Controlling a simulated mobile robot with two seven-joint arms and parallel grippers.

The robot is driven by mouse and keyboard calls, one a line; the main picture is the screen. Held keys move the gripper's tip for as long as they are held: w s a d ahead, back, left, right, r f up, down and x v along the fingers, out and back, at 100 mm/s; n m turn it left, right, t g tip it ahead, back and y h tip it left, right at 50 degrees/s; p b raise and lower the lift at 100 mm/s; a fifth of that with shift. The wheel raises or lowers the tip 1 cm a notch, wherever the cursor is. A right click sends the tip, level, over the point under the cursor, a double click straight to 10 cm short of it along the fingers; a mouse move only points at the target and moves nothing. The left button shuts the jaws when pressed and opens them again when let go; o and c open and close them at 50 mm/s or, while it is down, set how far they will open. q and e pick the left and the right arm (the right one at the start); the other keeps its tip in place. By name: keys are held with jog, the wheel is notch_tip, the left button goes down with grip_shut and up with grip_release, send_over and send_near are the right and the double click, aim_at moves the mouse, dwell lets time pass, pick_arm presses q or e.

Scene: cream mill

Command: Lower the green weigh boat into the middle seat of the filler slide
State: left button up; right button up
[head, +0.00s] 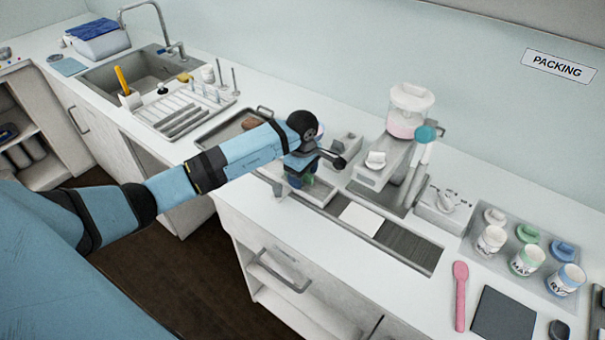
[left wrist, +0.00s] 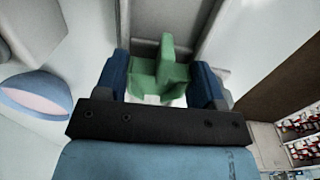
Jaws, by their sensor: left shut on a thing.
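The green weigh boat (left wrist: 146,79) shows in the left wrist view between the two blue fingers of my left gripper (left wrist: 160,84), which is shut on it. In the head view my left gripper (head: 296,181) is over the left end of the filler slide (head: 324,197), a long grey track let into the counter. The arm and fingers mostly hide the boat there. In the left wrist view a grey channel lies beyond the boat. I cannot tell whether the boat touches it, and the middle seat is not clearly seen. My right gripper is not in view.
A white plate (head: 362,218) and a dark ribbed strip (head: 408,245) lie along the slide to the right. The filler machine with its pink-filled hopper (head: 408,112) stands behind. A tray of lidded jars (head: 491,240), a pink spatula (head: 460,294) and a dark pad (head: 503,315) are at right.

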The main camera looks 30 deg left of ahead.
pick_arm(q)
jog(key=shift+s+f, duration=0.25)
jog(key=shift+f, duration=0.35)
jog(key=shift+s+f, duration=0.25)
jog(key=shift+f, duration=0.3)
jog(key=o, duration=0.8)
jog(key=shift+o, duration=0.8)
jog(key=shift+w+f, duration=0.2)
jog(key=shift+r, duration=0.15)
jog(key=shift+r+g, duration=0.2)
jog(key=shift+g, duration=0.1)
jog(key=shift+w+a+r+p, duration=0.2)
jog(key=shift+r+p, duration=0.5)
notch_tip(320, 180, up, 4)
jog(key=shift+a+f+p, duration=0.1)
jog(key=shift+f+p, duration=0.15)
jog(key=shift+p, duration=0.5)
jog(key=shift+w+r, duration=0.1)
jog(key=shift+r, duration=0.25)
